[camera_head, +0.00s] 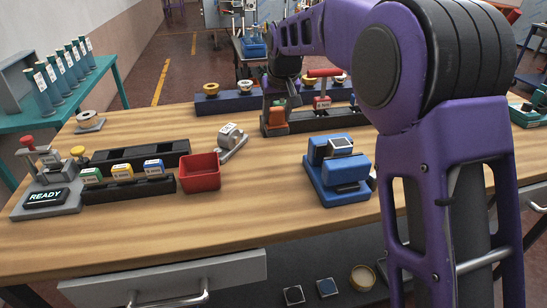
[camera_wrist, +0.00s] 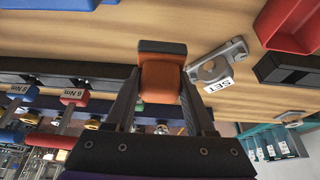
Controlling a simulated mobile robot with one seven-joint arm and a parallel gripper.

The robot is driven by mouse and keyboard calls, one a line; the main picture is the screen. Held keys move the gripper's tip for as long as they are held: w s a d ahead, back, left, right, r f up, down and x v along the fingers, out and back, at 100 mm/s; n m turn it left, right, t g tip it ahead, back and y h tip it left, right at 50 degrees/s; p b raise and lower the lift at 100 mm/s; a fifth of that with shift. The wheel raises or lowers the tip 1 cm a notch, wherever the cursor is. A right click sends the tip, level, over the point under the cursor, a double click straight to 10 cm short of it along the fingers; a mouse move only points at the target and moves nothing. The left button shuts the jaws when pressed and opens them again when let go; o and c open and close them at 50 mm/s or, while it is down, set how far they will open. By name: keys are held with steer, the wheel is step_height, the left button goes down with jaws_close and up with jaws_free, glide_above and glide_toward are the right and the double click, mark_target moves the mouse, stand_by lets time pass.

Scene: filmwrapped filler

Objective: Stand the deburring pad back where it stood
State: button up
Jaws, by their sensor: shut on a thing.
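The deburring pad seems to be the orange block with a dark end (camera_head: 275,117). It also shows in the wrist view (camera_wrist: 161,82). My gripper (camera_head: 281,98) is shut on it, with one finger on each side in the wrist view (camera_wrist: 158,95). The pad is at the left end of a dark rack (camera_head: 325,120) in the head view. In the wrist view the rack (camera_wrist: 40,72) lies just left of the pad. I cannot tell whether the pad touches the table or the rack.
A grey fixture marked SET (camera_wrist: 222,66) lies close to the pad. A red bin (camera_head: 200,174), a blue device (camera_head: 337,170) and a dark block holder (camera_head: 130,191) stand nearer. Behind is a blue rack with knobs (camera_head: 231,103). Bare wood lies between the bin and blue device.

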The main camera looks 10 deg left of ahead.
mark_target(279, 131)
step_height(279, 131, down, 9)
steer(key=shift+b, duration=0.7)
steer(key=shift+f, duration=0.2)
steer(key=o, duration=1.3)
steer(key=shift+r, duration=0.3)
steer(key=p+v, duration=0.1)
steer(key=v, duration=1)
steer(key=shift+r, duration=0.15)
steer(key=shift+s+d+r, duration=0.1)
steer(key=shift+r, duration=0.15)
